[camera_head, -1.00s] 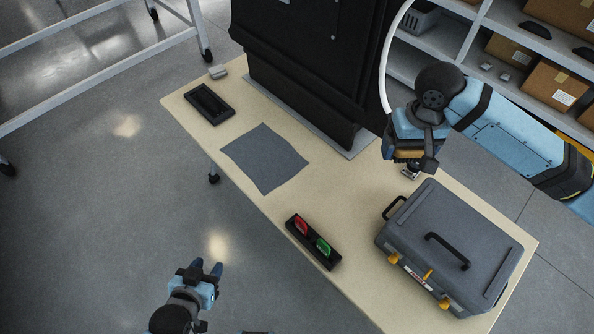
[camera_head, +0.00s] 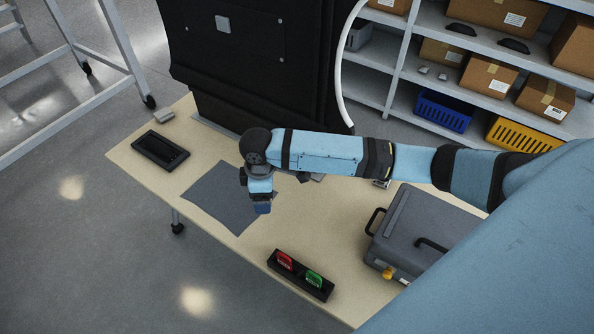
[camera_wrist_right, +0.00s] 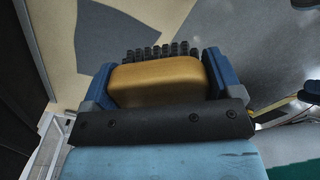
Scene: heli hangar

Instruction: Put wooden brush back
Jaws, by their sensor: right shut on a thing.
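My right gripper (camera_head: 262,206) is over the right part of the grey mat (camera_head: 210,192) in the head view. In the right wrist view, its blue fingers (camera_wrist_right: 158,72) are shut on the wooden brush (camera_wrist_right: 155,84), a tan block with black bristles along its far side. The brush is hidden by my wrist in the head view. A black tray (camera_head: 148,152) with an empty-looking recess lies at the table's left end, apart from my gripper. My left gripper is in neither current view.
A black holder with red and green items (camera_head: 300,276) lies at the table's front edge. A grey case (camera_head: 415,232) stands at the right. A black cabinet (camera_head: 260,75) rises behind the mat. The table (camera_head: 200,150) is bare between mat and tray.

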